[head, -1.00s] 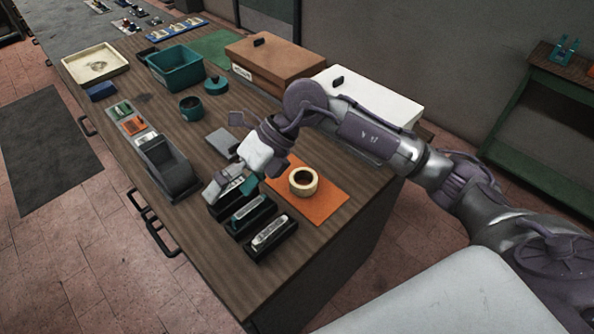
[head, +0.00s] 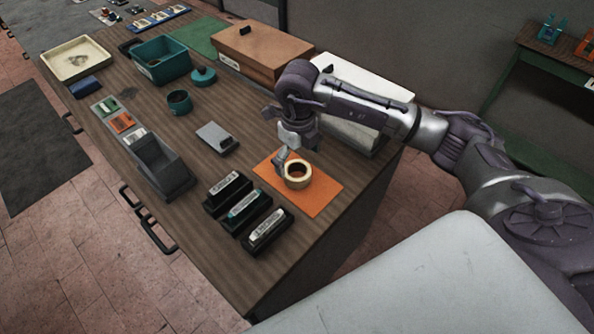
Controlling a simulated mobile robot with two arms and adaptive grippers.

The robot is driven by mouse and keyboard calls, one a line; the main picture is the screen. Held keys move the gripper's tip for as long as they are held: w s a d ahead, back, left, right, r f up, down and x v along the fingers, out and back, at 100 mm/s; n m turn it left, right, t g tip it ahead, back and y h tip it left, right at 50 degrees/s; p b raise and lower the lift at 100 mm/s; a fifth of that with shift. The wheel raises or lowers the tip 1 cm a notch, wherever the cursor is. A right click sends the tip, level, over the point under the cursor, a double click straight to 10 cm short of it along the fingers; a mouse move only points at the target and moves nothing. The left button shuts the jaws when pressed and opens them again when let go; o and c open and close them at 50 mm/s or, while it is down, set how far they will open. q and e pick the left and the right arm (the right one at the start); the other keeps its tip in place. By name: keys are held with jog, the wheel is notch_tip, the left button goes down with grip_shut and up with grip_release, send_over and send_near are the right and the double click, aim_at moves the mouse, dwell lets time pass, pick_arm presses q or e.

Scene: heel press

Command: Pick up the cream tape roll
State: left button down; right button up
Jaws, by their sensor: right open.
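The cream tape roll (head: 298,183) lies flat on an orange mat (head: 322,196) near the right end of the wooden workbench. My right gripper (head: 284,160) points down just behind and to the left of the roll, with its fingertips close to the roll's far rim. It is open, and nothing shows between its fingers. Whether a finger touches the roll or reaches into its hole I cannot tell. My left gripper is out of view.
Several black holders with labelled tools (head: 244,208) stand left of the mat. White (head: 352,130) and brown boxes (head: 262,52) stand behind. Bare wood lies in front of the mat.

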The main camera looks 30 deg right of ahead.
aim_at(297, 170)
jog(key=shift+f+p, duration=0.35)
jog(key=shift+f, duration=0.05)
jog(key=f, duration=0.1)
jog(key=f+p, duration=0.1)
jog(key=f, duration=0.1)
jog(key=shift+w+f, duration=0.2)
jog(key=shift+f, duration=0.45)
jog(key=shift+c, duration=0.3)
jog(key=c, duration=1.2)
jog(key=shift+r, duration=0.1)
